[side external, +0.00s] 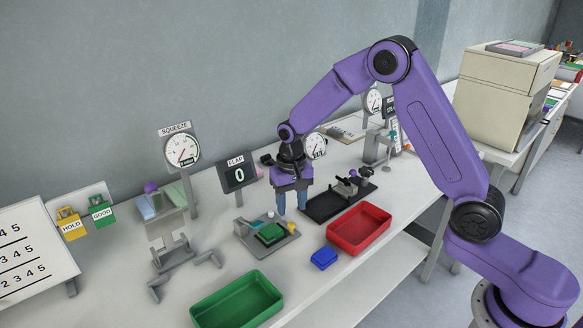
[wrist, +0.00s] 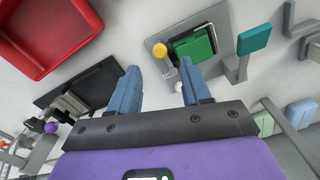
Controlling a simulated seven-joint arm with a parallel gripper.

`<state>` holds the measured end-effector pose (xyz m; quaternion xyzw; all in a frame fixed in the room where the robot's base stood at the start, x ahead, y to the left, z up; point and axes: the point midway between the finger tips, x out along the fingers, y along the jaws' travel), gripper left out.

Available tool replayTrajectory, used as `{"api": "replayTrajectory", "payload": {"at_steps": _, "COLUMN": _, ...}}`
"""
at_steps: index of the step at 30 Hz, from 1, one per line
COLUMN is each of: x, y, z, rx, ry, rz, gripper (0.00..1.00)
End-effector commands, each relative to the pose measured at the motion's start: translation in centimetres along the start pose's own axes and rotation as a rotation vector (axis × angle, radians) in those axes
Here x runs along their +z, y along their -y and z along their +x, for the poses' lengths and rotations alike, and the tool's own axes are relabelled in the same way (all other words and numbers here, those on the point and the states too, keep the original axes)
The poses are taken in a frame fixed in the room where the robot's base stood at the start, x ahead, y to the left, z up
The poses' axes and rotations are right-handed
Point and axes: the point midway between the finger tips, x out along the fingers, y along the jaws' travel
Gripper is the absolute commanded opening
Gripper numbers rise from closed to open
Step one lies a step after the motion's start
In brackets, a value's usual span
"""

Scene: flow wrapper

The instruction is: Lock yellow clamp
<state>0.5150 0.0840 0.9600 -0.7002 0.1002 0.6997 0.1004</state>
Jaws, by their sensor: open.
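The yellow clamp shows as a small yellow knob (side external: 291,227) at the right side of a grey fixture plate (side external: 252,245). In the wrist view its round yellow top (wrist: 160,50) lies just beyond and between the fingertips. A green block (side external: 270,233) sits on the fixture, next to the clamp; it also shows in the wrist view (wrist: 197,46). My gripper (side external: 292,212) points down behind the fixture, its blue fingers apart and empty; in the wrist view the fingertips (wrist: 158,67) frame the clamp. Whether they touch anything is unclear. The clamp's lower part is hidden.
A teal paddle (wrist: 254,39) and a white knob (wrist: 181,88) are on the fixture. A red bin (side external: 358,228), blue block (side external: 324,257) and green bin (side external: 237,302) stand in front. A black tray (side external: 325,205) lies right of my gripper.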

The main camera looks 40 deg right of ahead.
Motion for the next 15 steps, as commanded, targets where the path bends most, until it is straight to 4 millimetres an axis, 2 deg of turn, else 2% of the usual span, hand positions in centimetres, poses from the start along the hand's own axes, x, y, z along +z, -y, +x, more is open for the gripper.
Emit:
{"api": "replayTrajectory", "payload": {"at_steps": 1, "x": -0.1, "y": 0.1, "z": -1.3, "rx": -0.003, "ry": -0.006, "rz": 0.000, "gripper": 0.48}}
{"api": "replayTrajectory", "payload": {"at_steps": 9, "x": -0.1, "y": 0.0, "z": -7.0, "rx": -0.003, "ry": -0.005, "rz": 0.001, "gripper": 0.48}}
{"api": "replayTrajectory", "payload": {"at_steps": 15, "x": -0.1, "y": 0.0, "z": -10.3, "rx": -0.002, "ry": -0.004, "rz": 0.001, "gripper": 0.48}}
